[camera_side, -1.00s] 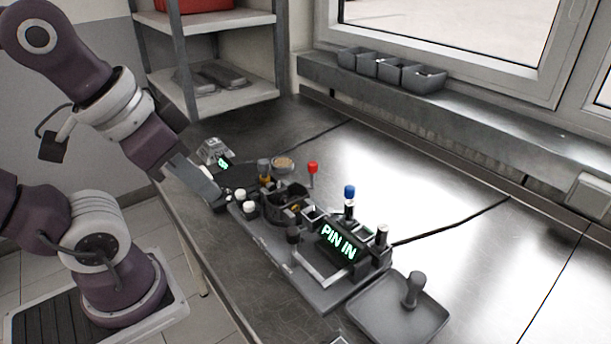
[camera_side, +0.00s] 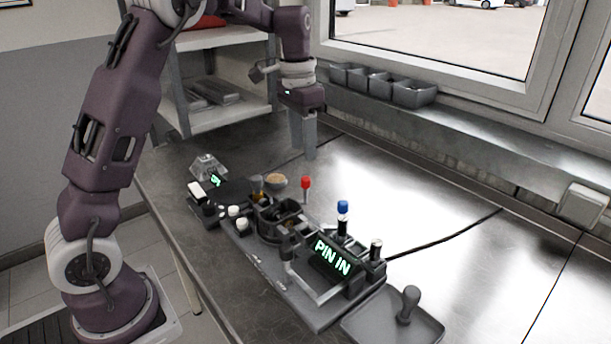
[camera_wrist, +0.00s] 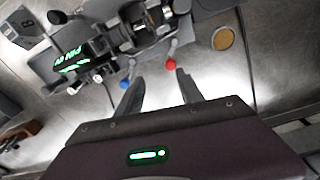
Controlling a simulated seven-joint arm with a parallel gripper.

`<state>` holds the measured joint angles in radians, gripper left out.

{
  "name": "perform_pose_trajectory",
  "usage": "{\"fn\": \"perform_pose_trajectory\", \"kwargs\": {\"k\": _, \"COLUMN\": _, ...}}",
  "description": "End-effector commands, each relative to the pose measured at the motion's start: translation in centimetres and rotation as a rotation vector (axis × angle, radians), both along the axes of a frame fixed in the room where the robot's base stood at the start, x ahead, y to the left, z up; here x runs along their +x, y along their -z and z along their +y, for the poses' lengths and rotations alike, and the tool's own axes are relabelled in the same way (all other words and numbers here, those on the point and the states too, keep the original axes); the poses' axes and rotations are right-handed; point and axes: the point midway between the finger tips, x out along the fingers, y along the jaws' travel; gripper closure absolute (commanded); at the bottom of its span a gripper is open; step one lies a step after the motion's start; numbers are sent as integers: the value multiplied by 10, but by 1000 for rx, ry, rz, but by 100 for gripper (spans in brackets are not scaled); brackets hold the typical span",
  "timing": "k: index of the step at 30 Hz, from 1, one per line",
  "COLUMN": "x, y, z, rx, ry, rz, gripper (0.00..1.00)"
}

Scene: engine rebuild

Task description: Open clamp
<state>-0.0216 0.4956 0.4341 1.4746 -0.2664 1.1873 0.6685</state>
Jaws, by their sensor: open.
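The grey fixture (camera_side: 262,262) stands on the metal bench with a black display (camera_side: 332,257) reading "PIN IN" in green. A red-knobbed lever (camera_side: 305,184) rises at its back edge, and a blue-knobbed post (camera_side: 342,207) stands beside the display. I cannot tell for certain which part is the clamp. My gripper (camera_side: 304,154) is open and empty, pointing down above and behind the red knob, apart from it. In the wrist view the red knob (camera_wrist: 171,64) shows just beyond and between my fingertips (camera_wrist: 159,76); the blue knob (camera_wrist: 97,79) is to their left.
A round tan-filled dish (camera_side: 275,181) sits by the fixture's far end. A grey tray (camera_side: 365,325) with an upright knobbed tool (camera_side: 408,304) lies in front at right. Small bins (camera_side: 385,88) line the window ledge.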

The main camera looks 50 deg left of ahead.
Motion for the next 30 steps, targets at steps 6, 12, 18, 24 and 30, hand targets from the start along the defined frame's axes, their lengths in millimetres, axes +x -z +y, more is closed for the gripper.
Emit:
{"fn": "perform_pose_trajectory", "kwargs": {"k": 6, "x": 22, "y": 38, "z": 17, "rx": 28, "ry": 50, "rz": 54, "gripper": 56}}
{"fn": "perform_pose_trajectory", "kwargs": {"k": 12, "x": 21, "y": 76, "z": 17, "rx": 28, "ry": 49, "rz": 54, "gripper": 56}}
{"fn": "perform_pose_trajectory", "kwargs": {"k": 18, "x": 22, "y": 100, "z": 16, "rx": 28, "ry": 49, "rz": 51, "gripper": 56}}
{"fn": "perform_pose_trajectory", "kwargs": {"k": 24, "x": 22, "y": 102, "z": 16, "rx": 29, "ry": 50, "rz": 50, "gripper": 56}}
{"fn": "perform_pose_trajectory", "kwargs": {"k": 30, "x": 22, "y": 101, "z": 16, "rx": 29, "ry": 49, "rz": 50, "gripper": 85}}
